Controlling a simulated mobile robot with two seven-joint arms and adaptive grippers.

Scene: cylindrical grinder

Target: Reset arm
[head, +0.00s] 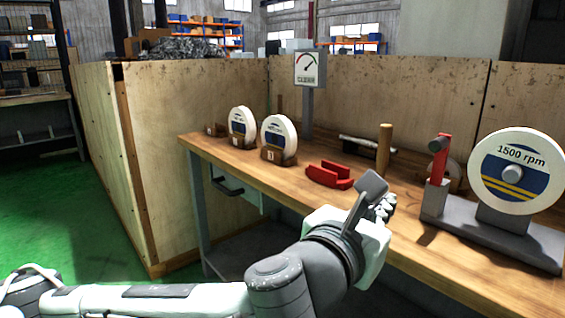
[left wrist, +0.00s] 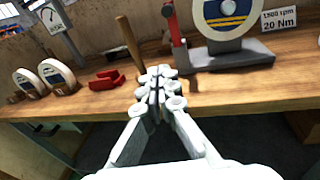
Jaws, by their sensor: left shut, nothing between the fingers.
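My left arm comes in from the left in the head view. Its gripper (head: 384,207) is over the front edge of the workbench (head: 400,212). In the left wrist view the left gripper (left wrist: 158,78) has its fingers together with nothing between them. It is in front of the bench edge, below the wooden handle (head: 384,150) and apart from the red holder. My right gripper is in neither view.
The grinder wheel (head: 515,170), marked 1500 rpm, stands on a grey base (head: 490,232) at right, beside a red lever (head: 440,158). Two spare discs (head: 278,136) stand in wooden holders at left.

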